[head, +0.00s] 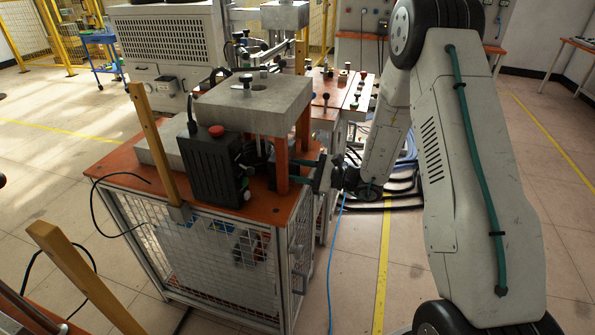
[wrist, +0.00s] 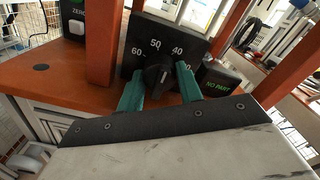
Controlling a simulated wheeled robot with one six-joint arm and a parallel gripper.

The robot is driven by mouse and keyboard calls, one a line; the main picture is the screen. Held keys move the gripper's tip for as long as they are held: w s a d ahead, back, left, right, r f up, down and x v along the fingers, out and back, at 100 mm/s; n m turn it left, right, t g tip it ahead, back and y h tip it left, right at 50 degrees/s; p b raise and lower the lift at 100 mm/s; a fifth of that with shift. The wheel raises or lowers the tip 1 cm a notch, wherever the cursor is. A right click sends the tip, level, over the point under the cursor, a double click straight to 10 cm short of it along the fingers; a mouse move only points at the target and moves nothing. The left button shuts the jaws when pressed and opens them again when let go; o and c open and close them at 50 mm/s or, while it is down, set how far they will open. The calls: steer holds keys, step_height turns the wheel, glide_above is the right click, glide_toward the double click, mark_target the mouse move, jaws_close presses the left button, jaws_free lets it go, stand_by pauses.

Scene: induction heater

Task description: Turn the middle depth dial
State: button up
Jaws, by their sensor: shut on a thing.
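The depth dial is a black knob (wrist: 157,77) on a dark plate (wrist: 142,35) marked 60, 50 and 40 in the wrist view. My gripper (wrist: 160,72) has a teal finger on each side of the knob and is shut on it. A pale line on the knob points roughly upward. In the head view my gripper (head: 325,175) is at the right edge of the orange bench top, beside an orange post. The dial face cannot be made out there.
Orange posts (wrist: 101,45) flank the dial in the wrist view, and a dark box reading "NO PART" (wrist: 217,84) is close on the right.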

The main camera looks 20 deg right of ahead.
steer(key=o, duration=1)
steer(key=shift+d, duration=0.1)
